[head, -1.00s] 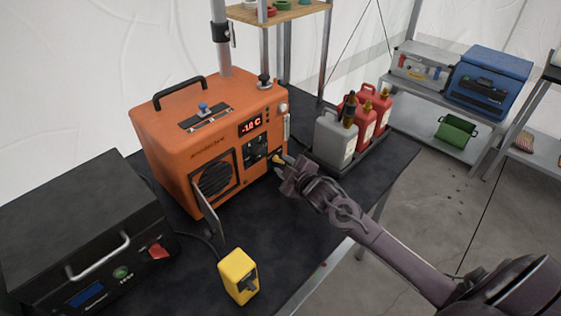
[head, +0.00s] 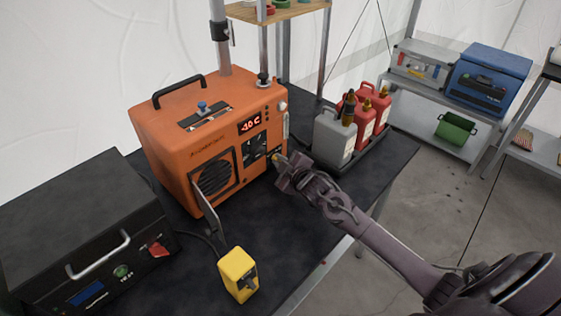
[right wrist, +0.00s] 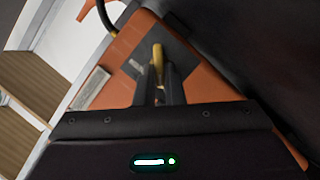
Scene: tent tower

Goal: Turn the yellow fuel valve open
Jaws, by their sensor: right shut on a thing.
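The orange heater (head: 205,140) stands on the black table, its red display lit. The yellow fuel valve (head: 276,157) is at the lower right of the heater's front, mostly hidden by my right gripper in the head view. In the right wrist view the valve's yellow handle (right wrist: 158,65) shows between the fingertips. My right gripper (head: 282,162) is shut on this handle; its dark fingers (right wrist: 165,88) also show in the right wrist view. My left gripper is not in view.
A black power box (head: 75,230) and a yellow switch box (head: 238,274) are on the table in front. Grey and red fuel cans (head: 334,135) stand in a tray just behind my right gripper. A shelf (head: 425,128) is at the back right.

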